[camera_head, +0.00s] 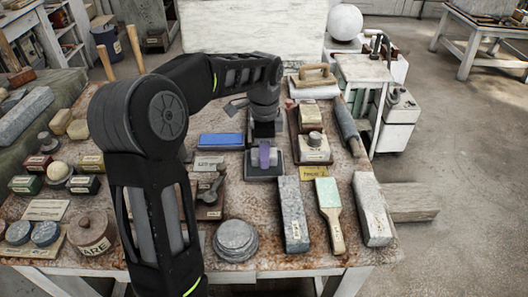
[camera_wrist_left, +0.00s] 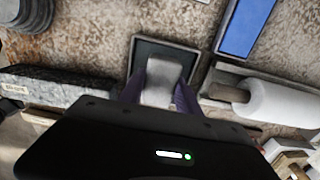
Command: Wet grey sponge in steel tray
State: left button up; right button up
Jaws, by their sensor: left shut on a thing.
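My left gripper (camera_head: 265,156) reaches down over a dark square tray (camera_head: 264,178) in the middle of the table. In the left wrist view, its purple fingers (camera_wrist_left: 162,90) are shut on a pale grey block, the sponge (camera_wrist_left: 163,76). The tray's rim (camera_wrist_left: 165,40) shows around and behind the sponge in that view. The sponge is over or within the tray; I cannot tell whether it touches the floor. Whether it is wet cannot be seen. In the head view, the gripper mostly hides the sponge. My right gripper is in neither view.
A blue block (camera_head: 221,140) lies left of the tray; it also shows in the left wrist view (camera_wrist_left: 246,25). A speckled stone bar (camera_head: 293,213) and a green-faced paddle (camera_head: 329,205) lie in front. A white roll (camera_wrist_left: 272,101) lies close beside the tray.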

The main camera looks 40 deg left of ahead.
pick_arm(q)
jog(key=shift+f+b, duration=0.3)
jog(key=shift+f, duration=0.25)
dwell(0.5)
dwell(1.4)
notch_tip(320, 180, up, 7)
jog(key=p, duration=0.6)
jog(key=shift+f, duration=0.1)
dwell(0.9)
